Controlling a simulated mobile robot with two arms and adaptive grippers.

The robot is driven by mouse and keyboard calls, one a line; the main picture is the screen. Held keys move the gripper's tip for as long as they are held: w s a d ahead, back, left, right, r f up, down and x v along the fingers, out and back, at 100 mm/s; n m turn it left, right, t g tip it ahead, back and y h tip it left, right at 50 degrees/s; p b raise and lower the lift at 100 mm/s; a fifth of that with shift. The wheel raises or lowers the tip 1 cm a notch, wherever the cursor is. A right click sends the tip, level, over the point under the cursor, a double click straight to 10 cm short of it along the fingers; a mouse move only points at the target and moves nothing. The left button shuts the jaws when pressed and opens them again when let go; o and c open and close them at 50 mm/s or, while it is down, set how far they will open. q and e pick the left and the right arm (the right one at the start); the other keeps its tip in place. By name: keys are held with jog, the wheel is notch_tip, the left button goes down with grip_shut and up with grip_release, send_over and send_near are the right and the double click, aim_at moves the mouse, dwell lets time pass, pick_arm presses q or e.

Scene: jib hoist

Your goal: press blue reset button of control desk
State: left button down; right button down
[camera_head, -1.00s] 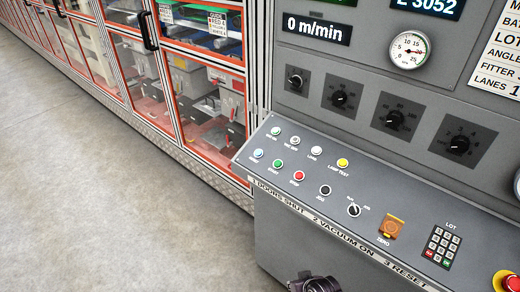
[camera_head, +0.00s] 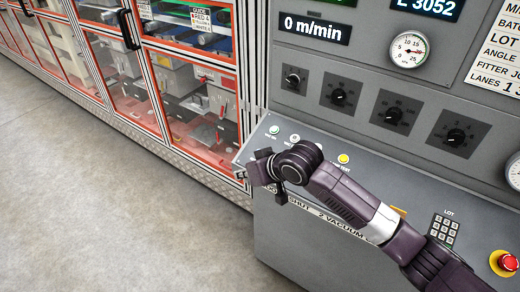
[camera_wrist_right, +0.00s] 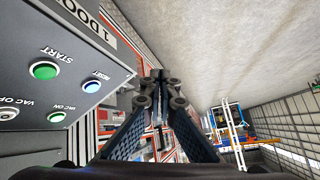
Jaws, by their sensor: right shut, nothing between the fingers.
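The blue reset button (camera_wrist_right: 92,86) shows in the right wrist view, labelled RESET, near the corner of the control desk (camera_wrist_right: 85,50). In the head view it is hidden behind my right gripper. My right gripper (camera_head: 246,172) is shut and empty at the left end of the desk (camera_head: 400,185), with its arm crossing the panel from the lower right. In the wrist view its fingertips (camera_wrist_right: 160,76) are together, to the right of the blue button, apart from it in the picture. My left gripper is not in view.
The green START button (camera_wrist_right: 44,70) and a green VAC ON button (camera_wrist_right: 56,117) are beside the blue one. A yellow lamp-test button (camera_head: 343,158) and a red emergency stop (camera_head: 508,262) are on the desk. Glazed cabinets (camera_head: 120,75) stand left; the floor (camera_head: 90,200) is clear.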

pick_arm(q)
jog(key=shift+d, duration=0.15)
pick_arm(e)
jog(key=w+d+r+t, duration=0.1)
jog(key=w+d+r, duration=0.1)
jog(key=w+r, duration=0.6)
jog(key=shift+w+d+m+h, duration=0.2)
jog(key=shift+d+m+h, duration=0.1)
jog(key=shift+d+m, duration=0.1)
